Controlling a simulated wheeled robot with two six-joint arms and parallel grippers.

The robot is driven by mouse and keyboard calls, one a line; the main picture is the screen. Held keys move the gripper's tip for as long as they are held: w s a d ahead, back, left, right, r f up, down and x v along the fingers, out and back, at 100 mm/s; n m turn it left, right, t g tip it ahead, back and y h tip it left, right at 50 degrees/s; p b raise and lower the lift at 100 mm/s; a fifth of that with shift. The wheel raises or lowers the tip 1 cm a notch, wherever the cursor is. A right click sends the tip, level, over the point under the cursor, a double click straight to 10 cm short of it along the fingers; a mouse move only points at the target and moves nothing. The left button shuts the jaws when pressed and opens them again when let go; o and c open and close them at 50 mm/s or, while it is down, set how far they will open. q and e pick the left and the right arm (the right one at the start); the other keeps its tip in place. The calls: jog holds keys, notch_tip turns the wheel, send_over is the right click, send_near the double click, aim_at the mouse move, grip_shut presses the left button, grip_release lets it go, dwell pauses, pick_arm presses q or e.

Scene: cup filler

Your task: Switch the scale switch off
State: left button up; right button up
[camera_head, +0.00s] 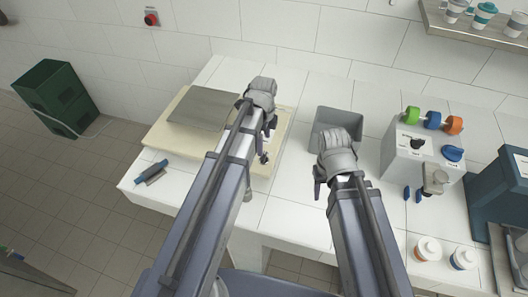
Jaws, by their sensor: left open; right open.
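No switch is clearly marked as the scale switch at this size. A grey-white dispenser box (398,165) stands right of centre, with a small black knob (417,144) on a pale label, a blue knob (453,153) and a metal spout (435,180). A grey plate (203,108) lies on a cream board (165,133) at the left of the counter; I cannot tell whether either is a scale. My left gripper (267,148) is open over the board's right part. My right gripper (319,182) is open, left of the dispenser box. Both grippers look empty.
A grey bin (340,117) sits behind my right gripper. Green, blue and orange rollers (433,120) top the dispenser. Lidded cups (463,258) stand at front right, beside a dark blue machine (497,190). A blue-handled tool (152,172) lies front left. A red button (151,19) is on the wall.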

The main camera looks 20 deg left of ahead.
aim_at(264, 155)
pick_arm(q)
notch_tip(264, 155, down, 7)
jog(key=b, duration=0.7)
jog(key=shift+f, duration=0.2)
jog(key=shift+c, duration=0.2)
jog(key=c, duration=1.3)
jog(key=shift+c, duration=0.2)
